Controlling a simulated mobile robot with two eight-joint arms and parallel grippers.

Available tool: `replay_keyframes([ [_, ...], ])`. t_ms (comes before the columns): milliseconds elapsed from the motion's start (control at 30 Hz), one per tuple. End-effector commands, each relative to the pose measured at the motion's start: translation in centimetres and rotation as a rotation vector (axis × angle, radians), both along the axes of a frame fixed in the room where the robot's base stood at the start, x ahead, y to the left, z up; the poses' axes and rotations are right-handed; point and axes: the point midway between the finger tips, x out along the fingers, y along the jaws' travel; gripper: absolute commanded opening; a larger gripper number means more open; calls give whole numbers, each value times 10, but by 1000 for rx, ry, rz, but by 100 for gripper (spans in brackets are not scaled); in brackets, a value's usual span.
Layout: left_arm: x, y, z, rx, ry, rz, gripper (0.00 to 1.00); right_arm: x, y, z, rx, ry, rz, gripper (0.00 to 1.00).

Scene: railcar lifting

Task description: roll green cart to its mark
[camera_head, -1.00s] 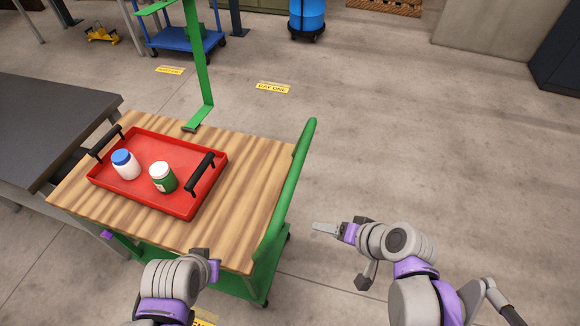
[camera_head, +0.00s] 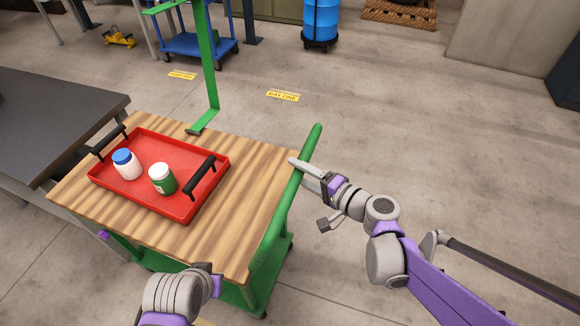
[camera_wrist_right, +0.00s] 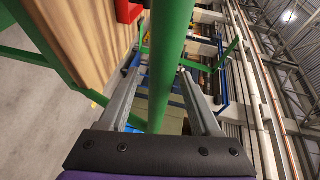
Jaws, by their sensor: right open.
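The green cart has a striped wood top (camera_head: 235,205) and a green push handle (camera_head: 286,205) on its right side. My right gripper (camera_head: 305,170) is at the upper part of this handle. In the right wrist view its open fingers (camera_wrist_right: 158,95) lie on either side of the green handle bar (camera_wrist_right: 167,65), with gaps visible. My left arm reaches the cart's near edge, and its gripper (camera_head: 208,272) is too hidden to read. A yellow floor label reading BAY ONE (camera_head: 283,95) lies beyond the cart; another yellow label (camera_head: 181,75) lies left of it.
A red tray (camera_head: 150,192) with two jars stands on the cart. A green post (camera_head: 208,70) rises from its far edge. A grey table (camera_head: 50,110) stands close on the left. A blue cart (camera_head: 195,45) and blue drum (camera_head: 320,20) are farther back. Floor to the right is clear.

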Motion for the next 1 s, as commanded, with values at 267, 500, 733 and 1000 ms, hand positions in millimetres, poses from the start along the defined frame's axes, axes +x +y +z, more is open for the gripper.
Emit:
replay_keyframes([
  [267, 0, 0, 0, 0, 0, 0, 0, 20, 24, -6, -1, 0, 1, 64],
  [500, 0, 0, 0, 0, 0, 0, 0, 22, 27, -6, -1, 0, 1, 64],
  [733, 0, 0, 0, 0, 0, 0, 0, 22, 26, -6, -1, 0, 0, 39],
  [1000, 0, 0, 0, 0, 0, 0, 0, 22, 26, -6, -1, 0, 0, 0],
])
